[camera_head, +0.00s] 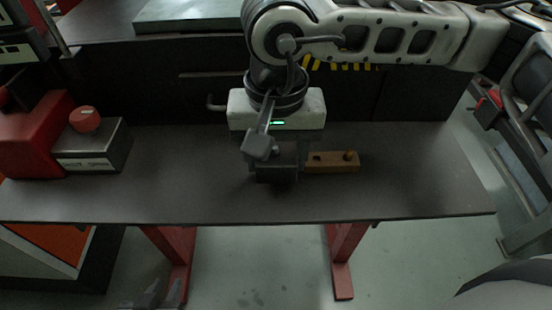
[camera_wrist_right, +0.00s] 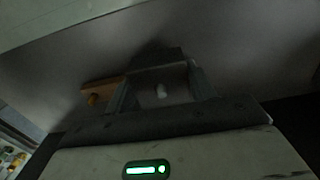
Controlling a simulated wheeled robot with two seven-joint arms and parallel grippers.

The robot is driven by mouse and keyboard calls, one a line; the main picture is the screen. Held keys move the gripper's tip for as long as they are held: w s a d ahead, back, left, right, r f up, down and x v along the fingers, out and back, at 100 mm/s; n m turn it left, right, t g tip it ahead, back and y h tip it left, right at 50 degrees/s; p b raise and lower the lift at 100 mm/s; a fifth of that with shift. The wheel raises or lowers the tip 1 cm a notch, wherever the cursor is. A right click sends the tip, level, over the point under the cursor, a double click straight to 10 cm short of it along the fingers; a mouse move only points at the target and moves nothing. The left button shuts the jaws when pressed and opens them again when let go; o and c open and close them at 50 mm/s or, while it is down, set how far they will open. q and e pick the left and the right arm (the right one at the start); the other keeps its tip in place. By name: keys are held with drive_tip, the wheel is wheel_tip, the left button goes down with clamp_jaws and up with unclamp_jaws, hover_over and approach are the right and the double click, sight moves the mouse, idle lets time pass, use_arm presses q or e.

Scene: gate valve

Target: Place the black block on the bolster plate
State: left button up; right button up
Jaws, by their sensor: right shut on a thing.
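The black block (camera_head: 277,173) is between the fingers of my right gripper (camera_head: 276,158), over the dark bench top. The gripper is shut on it and points down. I cannot tell whether the block touches the bench. In the right wrist view, the fingers (camera_wrist_right: 162,92) flank a dark shape that is hard to make out, with a small pale peg showing between them. A flat grey-green plate (camera_head: 190,14) lies beyond the bench at the top; it may be the bolster plate.
A wooden block with a peg (camera_head: 333,162) lies just right of my right gripper; it also shows in the wrist view (camera_wrist_right: 103,92). A box with a red button (camera_head: 85,121) and a red object (camera_head: 35,135) stand at the left. The bench's right part is clear.

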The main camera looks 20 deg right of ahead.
wheel_tip(320, 180, down, 2)
drive_tip(key=shift+f, duration=0.1)
drive_tip(key=shift+f, duration=0.25)
drive_tip(key=o, duration=1.6)
drive_tip(key=shift+s, duration=0.1)
drive_tip(key=shift+r, duration=0.1)
